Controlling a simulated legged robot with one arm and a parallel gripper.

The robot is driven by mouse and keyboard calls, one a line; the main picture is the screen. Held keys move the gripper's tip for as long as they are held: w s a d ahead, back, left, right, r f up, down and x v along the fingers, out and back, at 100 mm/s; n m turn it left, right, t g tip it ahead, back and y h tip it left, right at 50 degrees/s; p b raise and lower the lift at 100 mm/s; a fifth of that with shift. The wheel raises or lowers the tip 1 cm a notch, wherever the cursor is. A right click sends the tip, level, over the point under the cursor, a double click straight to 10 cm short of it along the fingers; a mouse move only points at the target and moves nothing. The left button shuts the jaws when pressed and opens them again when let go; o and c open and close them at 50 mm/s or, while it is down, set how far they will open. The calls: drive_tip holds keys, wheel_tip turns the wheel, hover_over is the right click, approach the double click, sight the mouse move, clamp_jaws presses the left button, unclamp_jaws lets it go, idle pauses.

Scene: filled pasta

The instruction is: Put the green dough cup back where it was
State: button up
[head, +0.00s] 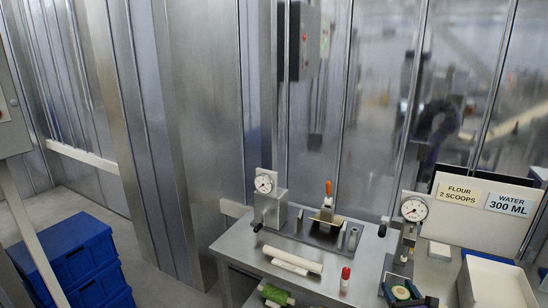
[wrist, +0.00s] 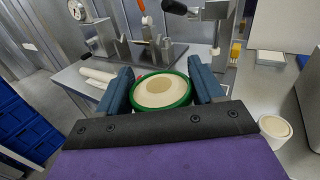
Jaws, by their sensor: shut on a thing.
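The green dough cup (wrist: 160,106) has a green rim and pale dough inside with a darker round patch in the middle. In the wrist view it sits between the two blue fingers of my gripper (wrist: 161,82), which is shut on it. The dough faces up toward the wrist camera. The cup's underside is hidden. In the head view the green dough cup (head: 402,293) shows small at the bottom edge, in front of the steel table's right end.
The steel table (head: 235,246) carries a white roll (head: 296,260), a red-capped bottle (head: 345,279) and dial-gauge devices (head: 265,184). Blue crates (head: 75,260) stand at the left. A white tray (head: 497,284) is at the right. A pale cup (wrist: 274,130) stands right of my gripper.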

drive_tip(key=w+a+r+n+y, duration=0.1)
drive_tip(key=a+r+y, duration=0.1)
drive_tip(key=a+r, duration=0.3)
drive_tip(key=w+a+r+n+y, duration=0.1)
drive_tip(key=a+r, duration=0.5)
drive_tip(key=a, duration=0.6)
drive_tip(key=w+a+r+n+y, duration=0.1)
drive_tip(key=w+a+r+y, duration=0.1)
drive_tip(key=a+r, duration=0.3)
drive_tip(key=a, duration=0.4)
drive_tip(key=shift+w+a+r+g+y, duration=0.2)
drive_tip(key=shift+w+a+g+y, duration=0.1)
drive_tip(key=shift+w+g, duration=0.1)
drive_tip(key=shift+w+d, duration=0.1)
